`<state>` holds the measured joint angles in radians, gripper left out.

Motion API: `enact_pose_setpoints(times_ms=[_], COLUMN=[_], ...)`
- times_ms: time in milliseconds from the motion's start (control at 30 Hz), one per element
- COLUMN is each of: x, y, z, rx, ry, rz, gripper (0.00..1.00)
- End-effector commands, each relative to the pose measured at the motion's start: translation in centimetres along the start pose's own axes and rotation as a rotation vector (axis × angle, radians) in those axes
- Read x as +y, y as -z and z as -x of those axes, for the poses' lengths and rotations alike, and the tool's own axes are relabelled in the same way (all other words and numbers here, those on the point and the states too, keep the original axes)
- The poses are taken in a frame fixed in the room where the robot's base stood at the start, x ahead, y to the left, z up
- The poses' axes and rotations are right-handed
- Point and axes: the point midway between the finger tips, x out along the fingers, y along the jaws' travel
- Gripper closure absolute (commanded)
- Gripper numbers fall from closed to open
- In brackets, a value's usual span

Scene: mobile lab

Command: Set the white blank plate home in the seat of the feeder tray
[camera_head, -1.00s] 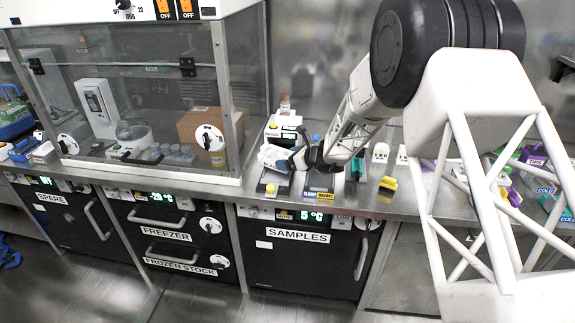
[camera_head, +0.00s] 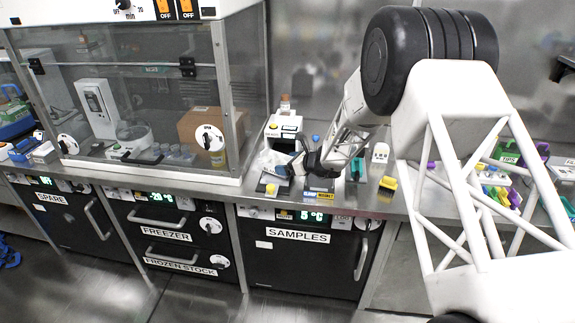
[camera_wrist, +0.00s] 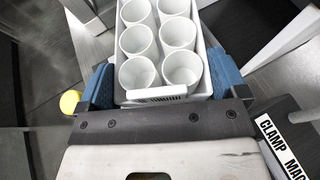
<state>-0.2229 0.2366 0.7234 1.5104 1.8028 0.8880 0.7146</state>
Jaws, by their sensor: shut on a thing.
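The white plate (camera_wrist: 161,45), a block of round open wells, sits between the two blue fingers of my gripper (camera_wrist: 160,82) in the wrist view. My gripper is shut on its sides. In the head view my gripper (camera_head: 289,167) holds the white plate (camera_head: 269,161) at the front of a small white bench station, over its dark base. I cannot tell whether the plate touches anything below. The feeder tray and its seat cannot be made out; the plate and gripper cover that area.
A yellow button (camera_head: 270,188) is on the station's front; it also shows in the wrist view (camera_wrist: 70,102). A station labelled "CLAMP MAG" (camera_wrist: 283,140) is close to my gripper's right. A glass-fronted cabinet (camera_head: 130,90) stands left. A yellow-topped block (camera_head: 387,184) is on the bench.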

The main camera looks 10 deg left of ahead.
Motion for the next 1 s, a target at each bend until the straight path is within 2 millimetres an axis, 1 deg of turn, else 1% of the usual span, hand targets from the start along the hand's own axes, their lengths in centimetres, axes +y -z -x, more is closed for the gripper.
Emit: enact_pose_setpoints(times_ms=[533,567,600,867,1000], x=[-0.01,-0.01,-0.01,-0.01,-0.01], y=[0.63,0.6,0.59,0.53,0.14], z=[-0.26,-0.25,-0.25,-0.22,-0.01], rx=[0.0,0.0,0.0,0.0,0.0], ry=[0.0,0.0,0.0,0.0,0.001], rz=[-0.001,0.0,0.0,0.0,0.001], gripper=[0.34,0.04,0.0,0.0,0.0])
